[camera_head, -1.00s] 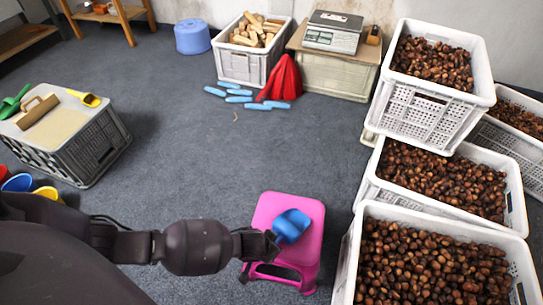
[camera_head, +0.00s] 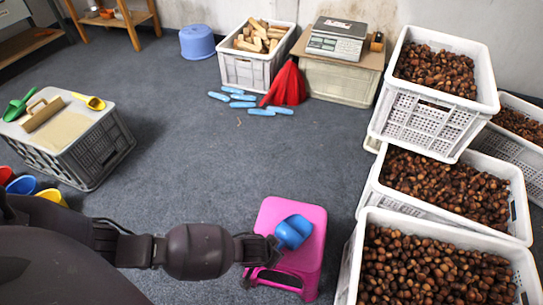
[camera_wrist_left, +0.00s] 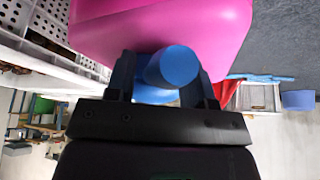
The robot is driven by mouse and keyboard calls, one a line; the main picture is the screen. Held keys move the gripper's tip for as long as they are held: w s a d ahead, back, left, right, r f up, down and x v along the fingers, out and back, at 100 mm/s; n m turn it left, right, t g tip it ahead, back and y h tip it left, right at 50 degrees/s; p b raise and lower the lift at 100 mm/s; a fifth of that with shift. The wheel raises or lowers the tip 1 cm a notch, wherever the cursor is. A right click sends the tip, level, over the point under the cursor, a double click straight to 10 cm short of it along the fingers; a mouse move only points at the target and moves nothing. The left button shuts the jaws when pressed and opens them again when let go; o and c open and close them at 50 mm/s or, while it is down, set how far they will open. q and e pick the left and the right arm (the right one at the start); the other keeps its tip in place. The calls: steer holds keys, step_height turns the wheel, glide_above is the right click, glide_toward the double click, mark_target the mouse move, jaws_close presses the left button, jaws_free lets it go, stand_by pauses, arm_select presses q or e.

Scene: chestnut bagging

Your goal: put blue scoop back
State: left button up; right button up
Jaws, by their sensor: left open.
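The blue scoop (camera_head: 293,232) rests on top of the pink stool (camera_head: 284,212), near its middle. My left gripper (camera_head: 275,246) reaches in from the left at the stool top, right beside the scoop. In the left wrist view my left gripper (camera_wrist_left: 163,88) is open, with its two dark fingers on either side of the round blue end of the scoop (camera_wrist_left: 174,66). The pink stool (camera_wrist_left: 160,25) fills the top of that view. Whether the fingers touch the scoop cannot be told. My right gripper is not in view.
White crates of chestnuts (camera_head: 350,262) stand close to the right of the stool. A grey crate (camera_head: 100,150) with a green scoop (camera_head: 20,104) and a yellow scoop (camera_head: 90,101) on its board is at left. Several colored buckets (camera_head: 22,185) are below it. The middle floor is clear.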

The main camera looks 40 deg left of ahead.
arm_select(q)
steer(key=p+v, duration=0.1)
steer(key=v, duration=0.2)
steer(key=p+v, duration=0.2)
steer(key=v, duration=0.2)
steer(key=p+v, duration=0.1)
steer(key=v, duration=0.2)
steer(key=shift+w+r+p, duration=0.15)
steer(key=shift+r+p, duration=0.15)
steer(key=shift+r, duration=0.15)
steer(key=shift+s+r, duration=0.35)
steer(key=shift+r, duration=0.05)
steer(key=shift+s, duration=0.15)
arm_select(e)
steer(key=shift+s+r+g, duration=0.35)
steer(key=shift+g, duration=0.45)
